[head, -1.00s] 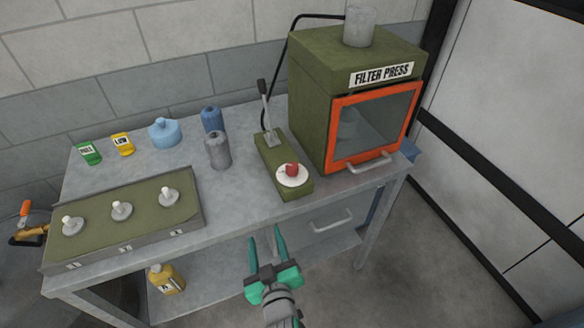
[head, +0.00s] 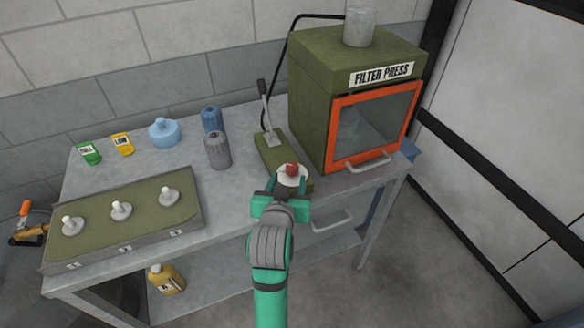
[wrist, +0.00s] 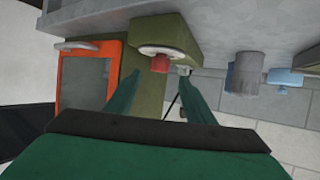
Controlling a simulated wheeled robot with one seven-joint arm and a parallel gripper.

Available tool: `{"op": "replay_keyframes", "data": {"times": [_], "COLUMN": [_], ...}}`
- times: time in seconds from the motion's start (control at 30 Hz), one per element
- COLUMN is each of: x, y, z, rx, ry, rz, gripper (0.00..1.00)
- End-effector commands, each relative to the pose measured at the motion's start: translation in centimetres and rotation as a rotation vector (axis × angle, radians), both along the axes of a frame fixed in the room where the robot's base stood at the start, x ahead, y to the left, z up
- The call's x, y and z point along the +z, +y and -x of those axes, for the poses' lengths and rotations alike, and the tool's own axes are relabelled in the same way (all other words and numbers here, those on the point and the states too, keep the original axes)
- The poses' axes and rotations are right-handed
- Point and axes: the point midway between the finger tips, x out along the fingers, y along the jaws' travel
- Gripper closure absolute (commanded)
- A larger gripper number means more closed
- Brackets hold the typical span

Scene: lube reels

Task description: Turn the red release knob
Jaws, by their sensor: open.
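The red release knob (head: 292,169) sits on a white round plate (head: 285,179) at the front end of a green lever base (head: 272,150). My gripper (head: 289,186) is open and empty at the front of the plate, its fingers reaching toward the knob. In the wrist view the knob (wrist: 160,64) shows between and beyond the two spread fingers (wrist: 160,100). I see no contact between finger and knob. The lever (head: 266,112) stands up at the back of the base.
The filter press (head: 310,100), with an orange-framed door (head: 413,112), stands close to the right. A grey bottle (head: 217,150) and a blue bottle (head: 212,119) stand to the left. A green panel with several pale knobs (head: 121,210) lies farther left. The bench between is clear.

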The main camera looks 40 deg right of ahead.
Motion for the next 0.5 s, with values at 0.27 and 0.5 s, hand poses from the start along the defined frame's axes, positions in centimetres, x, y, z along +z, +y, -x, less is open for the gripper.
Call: {"op": "replay_keyframes", "data": {"times": [0.27,0.5], "x": [-1.9,-3.1], "y": [-3.1,-5.2], "z": [-3.3,-5.5], "rx": [0.0,0.0], "ry": [0.0,-0.001], "rz": [-0.001,0.001], "gripper": [0.51,0.51]}}
